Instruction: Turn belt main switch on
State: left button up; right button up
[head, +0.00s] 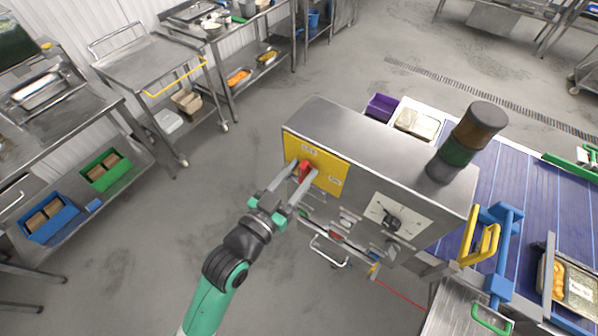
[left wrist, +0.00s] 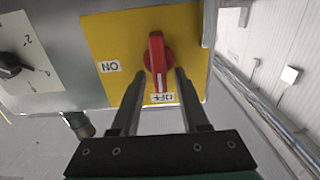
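The belt main switch is a red rotary handle (left wrist: 157,55) on a yellow plate (left wrist: 110,38). In the left wrist view its long end points at the OFF label (left wrist: 162,97), and the ON label (left wrist: 109,66) is to the left. In the head view the red handle (head: 305,171) sits on the yellow plate (head: 327,177) of a grey control box (head: 375,150). My left gripper (head: 304,177) is open, its fingers on either side of the handle with visible gaps; it also shows in the left wrist view (left wrist: 160,76). My right gripper is not in view.
A black rotary knob (head: 391,222) is on the same box front, right of the yellow plate. A signal lamp (head: 466,142) stands on top of the box. The blue belt (head: 520,195) lies behind and right. Open floor (head: 130,235) is at the left.

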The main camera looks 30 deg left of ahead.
pick_arm(q)
grip_shut()
jog(key=shift+m, duration=0.5)
jog(key=m, duration=0.3)
jog(key=shift+d+m, duration=0.35)
jog(key=shift+m, duration=0.05)
jog(key=m, duration=0.4)
jog(key=f+m, duration=0.1)
jog(key=m, duration=0.3)
jog(key=d+m, duration=0.1)
jog(key=m, duration=0.4)
jog(key=shift+s+f, duration=0.1)
jog(key=shift+f, duration=0.2)
jog(key=shift+m, duration=0.3)
jog(key=shift+o, duration=0.9)
grip_release()
